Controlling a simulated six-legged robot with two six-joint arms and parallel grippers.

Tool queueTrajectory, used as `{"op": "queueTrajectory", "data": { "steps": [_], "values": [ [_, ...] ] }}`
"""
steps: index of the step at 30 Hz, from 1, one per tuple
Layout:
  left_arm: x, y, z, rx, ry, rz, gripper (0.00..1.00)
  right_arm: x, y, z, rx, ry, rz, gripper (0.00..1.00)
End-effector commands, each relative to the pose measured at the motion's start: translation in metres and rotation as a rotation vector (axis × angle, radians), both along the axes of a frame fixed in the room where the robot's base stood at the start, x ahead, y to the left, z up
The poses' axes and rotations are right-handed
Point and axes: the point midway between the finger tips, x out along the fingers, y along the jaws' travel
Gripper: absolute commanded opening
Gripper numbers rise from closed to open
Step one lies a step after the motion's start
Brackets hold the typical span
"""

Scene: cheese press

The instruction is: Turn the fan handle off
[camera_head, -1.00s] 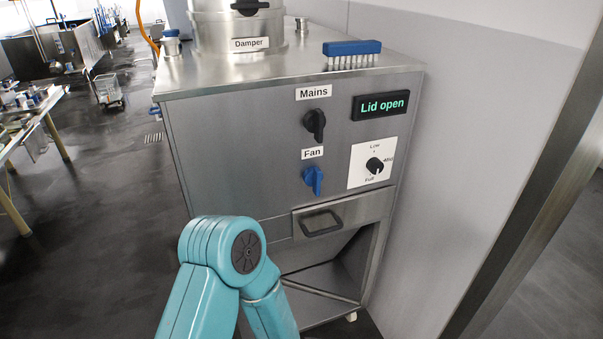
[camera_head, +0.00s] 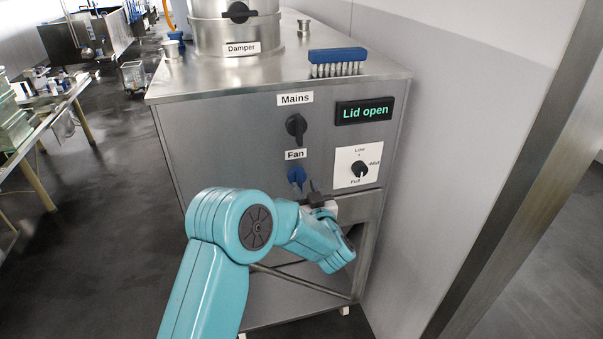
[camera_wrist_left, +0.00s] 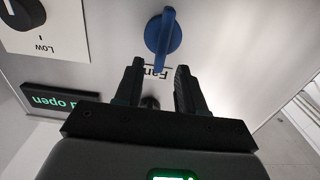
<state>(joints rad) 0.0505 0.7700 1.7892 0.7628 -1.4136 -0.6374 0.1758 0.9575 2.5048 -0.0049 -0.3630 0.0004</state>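The blue fan handle (camera_head: 296,177) is on the front panel of the steel cabinet, under the "Fan" label (camera_head: 295,155). Its grip looks roughly upright. In the wrist view, which is upside down, the fan handle (camera_wrist_left: 163,32) stands just past the fingertips, roughly in line with the gap between them. My left gripper (camera_head: 313,187) is just right of and below the handle in the head view; its open fingers (camera_wrist_left: 158,65) show in the wrist view with nothing held. The fingers partly cover the "Fan" label there. My right gripper is not in view.
The black mains handle (camera_head: 296,126) is above the fan handle. A speed dial (camera_head: 359,169) is to the right, under the "Lid open" display (camera_head: 364,111). A blue brush (camera_head: 338,60) lies on the cabinet top. A wall stands close on the right.

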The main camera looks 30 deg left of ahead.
Motion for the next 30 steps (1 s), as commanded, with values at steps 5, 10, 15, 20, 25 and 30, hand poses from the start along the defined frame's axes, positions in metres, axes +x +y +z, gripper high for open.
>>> {"op": "queueTrajectory", "data": {
  "steps": [5, 10, 15, 20, 25, 30],
  "values": [
    [0.021, 0.029, 0.002, 0.000, 0.000, 0.002, 0.39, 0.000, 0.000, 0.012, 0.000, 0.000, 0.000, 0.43],
    [0.034, 0.041, 0.000, 0.000, 0.000, -0.001, 0.39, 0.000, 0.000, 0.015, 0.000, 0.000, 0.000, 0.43],
    [0.038, 0.042, 0.000, 0.000, 0.000, -0.003, 0.39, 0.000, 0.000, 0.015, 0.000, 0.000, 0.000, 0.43],
    [0.038, 0.041, 0.000, -0.001, -0.001, -0.003, 0.39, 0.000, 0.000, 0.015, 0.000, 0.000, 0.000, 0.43],
    [0.039, 0.040, 0.000, -0.001, -0.001, -0.003, 0.00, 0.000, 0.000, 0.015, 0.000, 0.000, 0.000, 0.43],
    [0.038, 0.040, -0.001, -0.003, -0.002, -0.002, 0.00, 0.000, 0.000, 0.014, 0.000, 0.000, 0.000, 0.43]
  ]
}}
